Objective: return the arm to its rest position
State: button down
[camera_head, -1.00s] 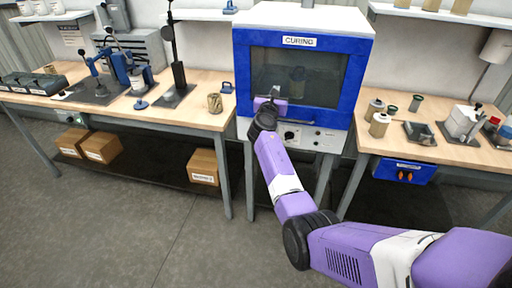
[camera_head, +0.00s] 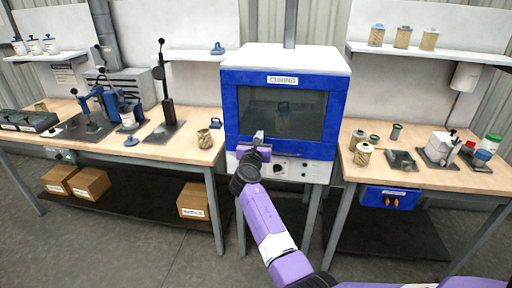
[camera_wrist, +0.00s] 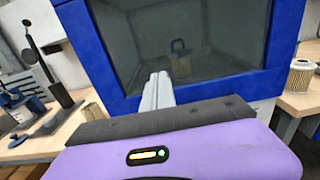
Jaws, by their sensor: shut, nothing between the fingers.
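My arm (camera_head: 262,218) is purple and white and reaches up from the bottom right toward the front of the blue curing oven (camera_head: 228,115). My gripper (camera_head: 259,137) is in front of the oven's lower door edge, and its fingers are together with nothing between them. In the wrist view the closed grey fingers (camera_wrist: 157,92) stand in front of the oven's dark window (camera_wrist: 215,50). The oven door looks shut. A dim blue-handled shape (camera_head: 284,108) shows through the window. I cannot tell whether the fingers touch the oven.
The left bench (camera_head: 185,145) carries presses and a beige cartridge (camera_head: 204,138). The right bench (camera_head: 425,178) carries several cartridges and small fixtures. Cardboard boxes (camera_head: 193,200) sit on the lower left shelf. The floor (camera_head: 150,255) in front is clear.

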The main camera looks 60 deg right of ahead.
jog(key=v, duration=0.6)
jog(key=shift+a, duration=0.15)
